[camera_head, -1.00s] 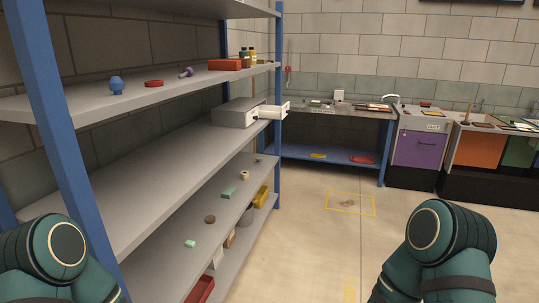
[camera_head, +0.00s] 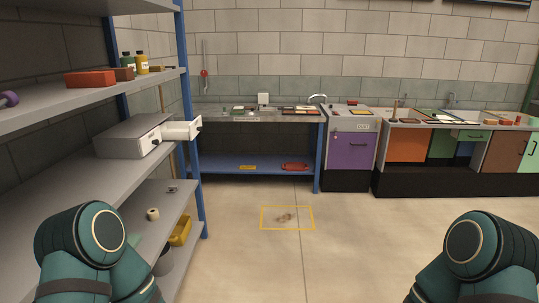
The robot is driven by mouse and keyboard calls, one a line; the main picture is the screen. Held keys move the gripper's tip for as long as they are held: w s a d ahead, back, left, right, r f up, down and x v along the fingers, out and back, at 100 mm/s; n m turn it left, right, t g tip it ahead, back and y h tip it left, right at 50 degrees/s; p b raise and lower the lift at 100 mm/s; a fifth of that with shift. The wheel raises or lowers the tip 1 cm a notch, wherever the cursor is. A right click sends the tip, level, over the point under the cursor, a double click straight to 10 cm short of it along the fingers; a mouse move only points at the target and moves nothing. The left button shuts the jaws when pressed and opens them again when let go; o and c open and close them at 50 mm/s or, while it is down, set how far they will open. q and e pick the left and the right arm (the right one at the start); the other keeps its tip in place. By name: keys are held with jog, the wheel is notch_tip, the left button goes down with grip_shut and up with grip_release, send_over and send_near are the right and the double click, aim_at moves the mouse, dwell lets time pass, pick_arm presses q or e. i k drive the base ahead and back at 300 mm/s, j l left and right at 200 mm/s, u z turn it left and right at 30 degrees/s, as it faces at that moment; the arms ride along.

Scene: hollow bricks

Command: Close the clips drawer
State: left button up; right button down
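A light grey drawer box (camera_head: 135,136) sits on the middle shelf at the left. Only teal links of my two arms show at the bottom left and bottom right. Both grippers are out of view, and neither arm visibly touches the drawer.
The blue-posted shelf (camera_head: 189,90) fills the left side. A bench (camera_head: 266,116) stands at the back wall, beside a purple cabinet (camera_head: 352,150) and a longer counter with orange and green fronts (camera_head: 407,143).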

aim_at(173, 130)
jog(key=i+u, duration=0.15)
jog(key=i, duration=0.3)
jog(key=i+l+u, duration=0.2)
jog(key=i, duration=0.2)
jog(key=i+l+u, duration=0.15)
jog(key=i, duration=0.3)
jog(key=i+l+u, duration=0.2)
jog(key=i+u, duration=0.15)
jog(key=u, duration=0.15)
jog(key=i+l+u, duration=0.35)
jog(key=u, duration=0.15)
